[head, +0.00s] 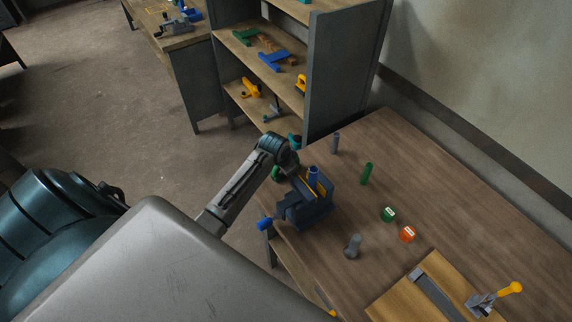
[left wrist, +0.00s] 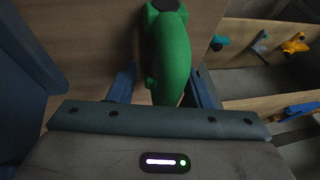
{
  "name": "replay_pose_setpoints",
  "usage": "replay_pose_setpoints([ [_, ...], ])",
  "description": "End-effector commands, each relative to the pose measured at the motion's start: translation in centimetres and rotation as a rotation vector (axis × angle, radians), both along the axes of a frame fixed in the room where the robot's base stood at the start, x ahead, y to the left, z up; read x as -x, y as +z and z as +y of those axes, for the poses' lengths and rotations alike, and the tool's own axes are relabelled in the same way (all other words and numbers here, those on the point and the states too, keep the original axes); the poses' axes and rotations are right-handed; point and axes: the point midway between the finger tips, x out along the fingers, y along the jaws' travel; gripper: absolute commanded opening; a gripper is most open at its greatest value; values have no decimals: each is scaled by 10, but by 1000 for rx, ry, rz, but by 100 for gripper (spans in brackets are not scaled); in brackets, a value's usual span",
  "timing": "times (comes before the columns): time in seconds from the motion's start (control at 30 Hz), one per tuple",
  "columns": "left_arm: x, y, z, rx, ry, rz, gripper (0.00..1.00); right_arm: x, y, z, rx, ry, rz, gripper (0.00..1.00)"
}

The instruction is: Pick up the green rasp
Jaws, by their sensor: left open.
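A thick green handle (left wrist: 168,55), which looks like the green rasp's, fills the space between the fingers of my left gripper (left wrist: 163,88) in the left wrist view. The jaws are open around it; I cannot tell whether either finger touches it. The rest of the rasp is hidden. In the head view a bit of green (head: 276,174) shows beside my left wrist, left of the dark blue vise (head: 306,206); my wrist hides most of it. My right gripper is not in view.
On the bench (head: 440,190) stand a green cylinder (head: 367,173), a grey cylinder (head: 335,143) and another grey one (head: 352,245). Green (head: 388,214) and orange (head: 408,234) round items lie near a wooden board (head: 440,268). A tool shelf (head: 343,75) stands behind the bench. The vise is close to my left gripper.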

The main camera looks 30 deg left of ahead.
Motion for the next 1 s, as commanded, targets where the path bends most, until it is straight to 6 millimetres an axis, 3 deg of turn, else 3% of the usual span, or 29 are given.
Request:
replay_pose_setpoints([
  [0.3, -2, -4, 0, 0, 0, -1, 43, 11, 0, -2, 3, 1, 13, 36],
  [0.5, -1, -4, 0, 0, 0, -1, 6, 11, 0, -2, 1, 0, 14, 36],
  [0.83, -2, 2, 0, -1, -1, -2, 6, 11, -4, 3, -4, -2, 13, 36],
  [1.0, -3, 30, 0, 0, -1, -8, 6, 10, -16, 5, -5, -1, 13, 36],
])
